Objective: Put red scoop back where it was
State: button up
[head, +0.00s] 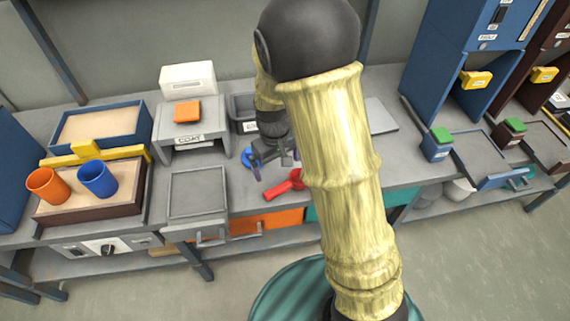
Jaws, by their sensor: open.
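The red scoop (283,188) lies on the grey bench top, with its bowl toward the right beside my arm. My gripper (273,172) is open and hangs just above and behind the scoop. I cannot tell whether a finger touches the scoop. My arm covers the bench to the right of the scoop.
Left are an orange cup (46,185) and a blue cup (97,179) on a sand tray (125,202). A grey stand labelled COAT (185,140) bears an orange block (187,111). A dark bin (242,108) stands behind my gripper.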

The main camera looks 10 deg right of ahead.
jog(key=s+d+r+m+t, duration=0.1)
jog(key=s+d+r+m, duration=0.1)
jog(key=s, duration=0.3)
jog(key=s+d+r+m+t, duration=0.1)
jog(key=s+d+r+m, duration=0.1)
jog(key=s+d+r, duration=0.3)
jog(key=shift+s+d+r, duration=0.15)
jog(key=shift+s+d, duration=0.15)
jog(key=shift+s, duration=0.45)
dwell(0.4)
